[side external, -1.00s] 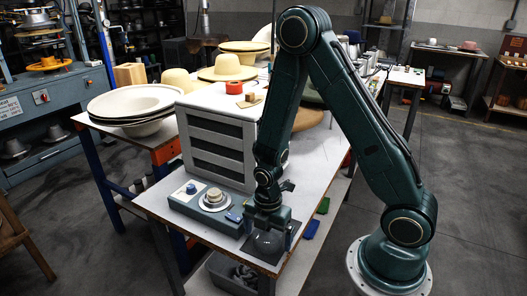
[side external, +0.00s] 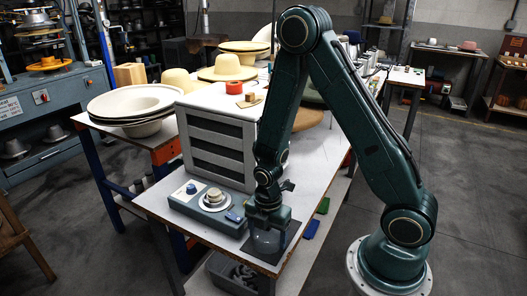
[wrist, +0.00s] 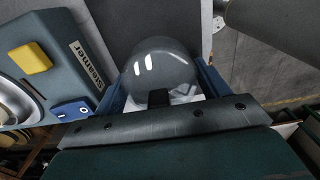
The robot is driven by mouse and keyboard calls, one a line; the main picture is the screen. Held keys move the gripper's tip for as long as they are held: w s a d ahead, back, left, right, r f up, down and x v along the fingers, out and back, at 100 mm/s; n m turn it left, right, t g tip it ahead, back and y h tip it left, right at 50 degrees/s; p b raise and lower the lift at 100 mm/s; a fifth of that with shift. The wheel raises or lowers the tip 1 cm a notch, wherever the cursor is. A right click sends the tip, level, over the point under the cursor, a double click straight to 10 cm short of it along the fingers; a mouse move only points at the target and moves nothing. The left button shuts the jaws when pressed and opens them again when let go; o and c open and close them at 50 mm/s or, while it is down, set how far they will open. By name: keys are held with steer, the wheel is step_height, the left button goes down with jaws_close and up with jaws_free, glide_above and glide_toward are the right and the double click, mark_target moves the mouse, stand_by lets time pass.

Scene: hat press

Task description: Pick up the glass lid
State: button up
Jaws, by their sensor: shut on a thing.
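The glass lid (wrist: 160,62) is a clear, greyish dome with bright reflections, seen between the blue fingers in the wrist view. In the side external view the glass (side external: 267,241) shows low between the fingers, over a dark mat (side external: 262,258) near the table's front corner. My gripper (side external: 268,236) points down and is shut on the lid, one finger on each side. A dark knob-like part (wrist: 158,98) shows at the near side of the dome. I cannot tell whether the lid is clear of the mat.
A blue-grey steamer (side external: 207,206) with a round top plate stands close left of my gripper. A grey slatted box (side external: 216,140) is behind it. Hats (side external: 228,68) and stacked brims (side external: 135,103) lie further back. The table edge (side external: 290,262) is close on the right.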

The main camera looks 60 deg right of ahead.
steer(key=shift+r, duration=0.1)
step_height(320, 180, up, 20)
stand_by(1.0)
stand_by(0.5)
glide_above(214, 192)
step_height(214, 192, down, 7)
steer(key=shift+f, duration=0.1)
steer(key=shift+f, duration=0.25)
steer(key=shift+f, duration=2.95)
steer(key=shift+f, duration=0.2)
stand_by(0.7)
